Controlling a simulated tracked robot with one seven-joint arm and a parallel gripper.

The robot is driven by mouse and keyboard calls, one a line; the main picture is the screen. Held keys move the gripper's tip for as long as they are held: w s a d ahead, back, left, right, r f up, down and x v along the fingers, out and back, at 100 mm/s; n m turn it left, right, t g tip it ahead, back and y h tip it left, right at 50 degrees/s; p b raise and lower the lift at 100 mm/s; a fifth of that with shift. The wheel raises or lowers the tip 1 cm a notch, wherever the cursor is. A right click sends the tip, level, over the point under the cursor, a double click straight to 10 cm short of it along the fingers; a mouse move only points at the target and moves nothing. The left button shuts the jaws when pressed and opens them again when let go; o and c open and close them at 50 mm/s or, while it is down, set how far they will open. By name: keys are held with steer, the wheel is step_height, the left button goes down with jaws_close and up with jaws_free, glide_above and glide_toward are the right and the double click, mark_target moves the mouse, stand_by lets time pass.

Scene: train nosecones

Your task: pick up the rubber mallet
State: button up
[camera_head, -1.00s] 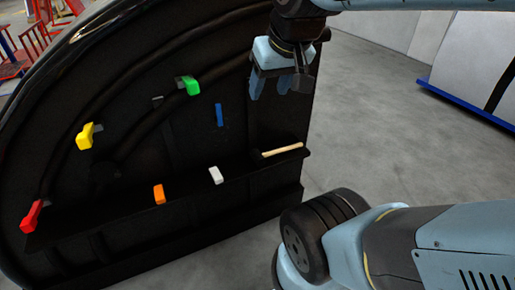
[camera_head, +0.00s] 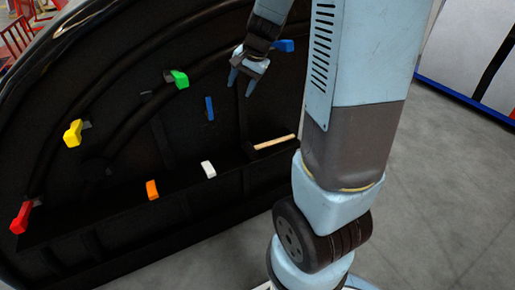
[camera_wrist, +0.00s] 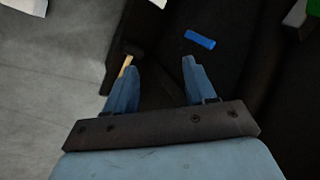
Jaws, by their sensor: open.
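The rubber mallet shows its light wooden handle (camera_head: 274,142) in the head view, lying on the dark ledge at the right end of the nosecone. Its black head is hard to make out against the ledge. In the wrist view the handle (camera_wrist: 126,66) shows just beyond the left finger, with part of it hidden. My gripper (camera_head: 241,84) is open and empty, pointing down, above and behind the mallet in the picture and apart from it. Its two blue fingers also show in the wrist view (camera_wrist: 156,80).
The black nosecone (camera_head: 120,140) carries yellow (camera_head: 73,133), green (camera_head: 179,79), red (camera_head: 22,217), orange (camera_head: 152,190) and white (camera_head: 208,169) blocks. A blue strip (camera_head: 210,108) is on the panel, and another blue piece (camera_head: 284,46) is near my gripper. Grey floor (camera_head: 440,200) is open at right.

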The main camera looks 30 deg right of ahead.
steer(key=w+d+f+m+h, duration=0.1)
steer(key=w+d+f+m, duration=0.45)
steer(key=f, duration=0.65)
steer(key=m+g+h, duration=0.2)
steer(key=m, duration=0.1)
glide_above(264, 144)
steer(key=f, duration=2)
steer(key=shift+s+a+f, duration=0.1)
steer(key=shift+s+f, duration=0.1)
steer(key=shift+f, duration=0.05)
steer(key=shift+w+f, duration=0.2)
steer(key=shift+f, duration=2.5)
jaws_close()
